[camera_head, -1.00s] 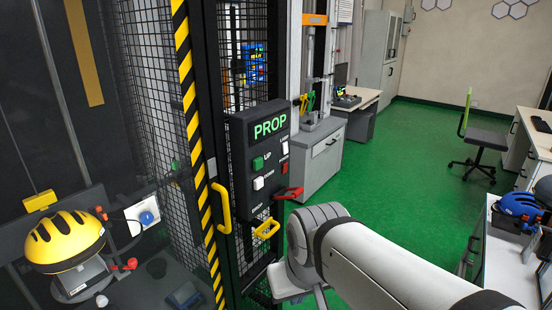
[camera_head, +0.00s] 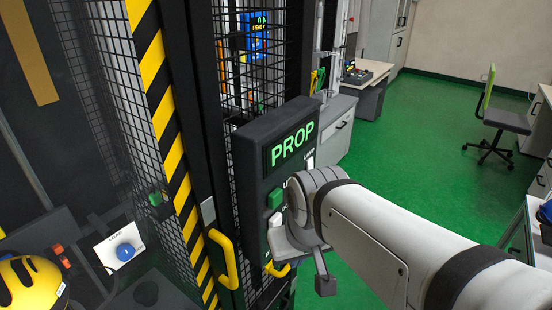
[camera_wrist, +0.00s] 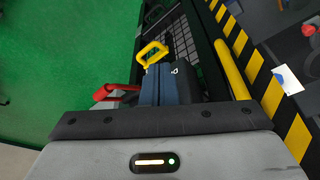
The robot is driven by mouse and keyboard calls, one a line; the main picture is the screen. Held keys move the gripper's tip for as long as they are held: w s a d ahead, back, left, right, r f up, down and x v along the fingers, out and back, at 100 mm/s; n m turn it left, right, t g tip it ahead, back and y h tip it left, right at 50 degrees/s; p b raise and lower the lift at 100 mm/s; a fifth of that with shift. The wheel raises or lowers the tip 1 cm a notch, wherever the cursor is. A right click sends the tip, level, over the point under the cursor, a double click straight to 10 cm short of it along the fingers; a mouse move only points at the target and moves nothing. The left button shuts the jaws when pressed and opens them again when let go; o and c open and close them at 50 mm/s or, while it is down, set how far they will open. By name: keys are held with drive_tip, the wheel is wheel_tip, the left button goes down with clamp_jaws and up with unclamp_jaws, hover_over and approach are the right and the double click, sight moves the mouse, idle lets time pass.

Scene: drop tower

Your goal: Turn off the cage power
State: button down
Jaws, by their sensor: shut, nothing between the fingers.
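The dark control box (camera_head: 262,170) with a lit green PROP display (camera_head: 292,145) is mounted on the cage front. A green button (camera_head: 275,198) shows below the display; my arm covers much of the box's lower right. My gripper (camera_wrist: 165,72) shows in the wrist view with its two dark fingers together and empty. A yellow loop handle (camera_wrist: 153,53) is just beyond the fingertips; part of it shows below my wrist in the head view (camera_head: 278,270). A red lever (camera_wrist: 113,92) lies left of the fingers; it is hidden in the head view. I cannot tell whether the fingers touch either.
The mesh cage (camera_head: 265,80) has a yellow-and-black striped post (camera_head: 160,95) and a yellow door handle (camera_head: 224,260). A yellow helmet (camera_head: 28,285) is inside at lower left. A chair (camera_head: 505,118) stands far right. Green floor (camera_head: 420,130) lies clear behind my arm.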

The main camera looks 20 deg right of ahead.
drive_tip(key=w+d+r+m+t+y+b, duration=0.2)
drive_tip(key=w+d+m, duration=0.3)
drive_tip(key=d+m, duration=0.5)
drive_tip(key=w+d+r+m+t+y+b, duration=0.1)
drive_tip(key=w+d+m+t+y+b, duration=0.2)
drive_tip(key=d+m, duration=0.8)
drive_tip(key=w+m+y, duration=0.1)
drive_tip(key=w+m, duration=0.1)
drive_tip(key=m, duration=0.5)
drive_tip(key=shift+r, duration=0.35)
